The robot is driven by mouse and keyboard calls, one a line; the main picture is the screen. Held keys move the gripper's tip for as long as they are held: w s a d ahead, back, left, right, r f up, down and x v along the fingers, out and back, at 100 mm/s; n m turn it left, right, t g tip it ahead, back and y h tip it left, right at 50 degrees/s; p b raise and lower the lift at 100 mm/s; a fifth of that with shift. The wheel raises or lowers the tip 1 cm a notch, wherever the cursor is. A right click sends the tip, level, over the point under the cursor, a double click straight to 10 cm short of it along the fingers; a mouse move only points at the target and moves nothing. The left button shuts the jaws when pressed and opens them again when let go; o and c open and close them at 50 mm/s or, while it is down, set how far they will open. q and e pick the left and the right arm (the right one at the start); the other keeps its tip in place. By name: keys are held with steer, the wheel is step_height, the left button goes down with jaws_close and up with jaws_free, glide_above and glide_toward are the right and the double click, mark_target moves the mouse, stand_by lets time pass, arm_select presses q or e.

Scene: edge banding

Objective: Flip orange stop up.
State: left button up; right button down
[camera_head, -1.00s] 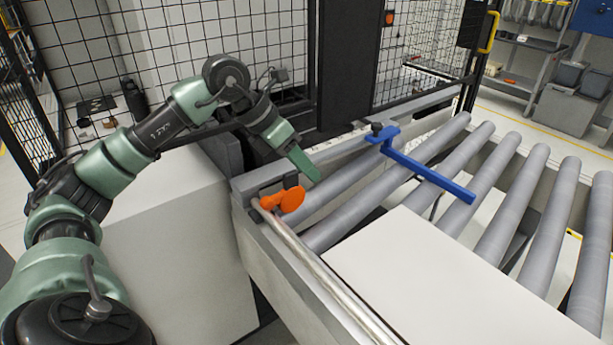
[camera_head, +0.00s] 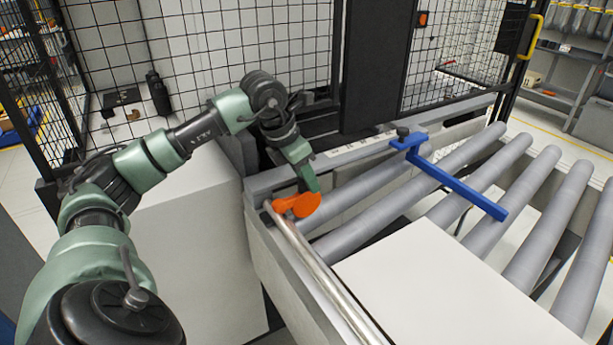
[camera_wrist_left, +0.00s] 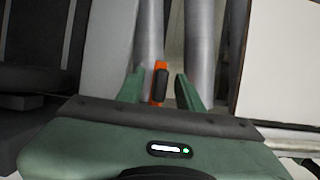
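The orange stop (camera_head: 298,205) lies folded down at the near left corner of the roller conveyor, by the end of the metal rail. My left gripper (camera_head: 314,188) points down right behind the stop in the head view, close to it. In the left wrist view the left gripper (camera_wrist_left: 167,90) is open, with its two green fingers apart. The orange stop (camera_wrist_left: 160,68) shows between the fingers there, with a dark part at its front. Whether a finger touches it I cannot tell. My right gripper is not in view.
A white panel (camera_head: 450,290) lies on the grey rollers (camera_head: 380,205). A blue bar (camera_head: 455,184) reaches over the rollers from the far rail. A white cabinet (camera_head: 195,250) stands left of the conveyor, and a black mesh fence (camera_head: 240,45) rises behind.

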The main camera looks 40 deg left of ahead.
arm_select(q)
steer(key=shift+c, duration=0.3)
jaws_close()
steer(key=shift+w, duration=0.1)
stand_by(1.1)
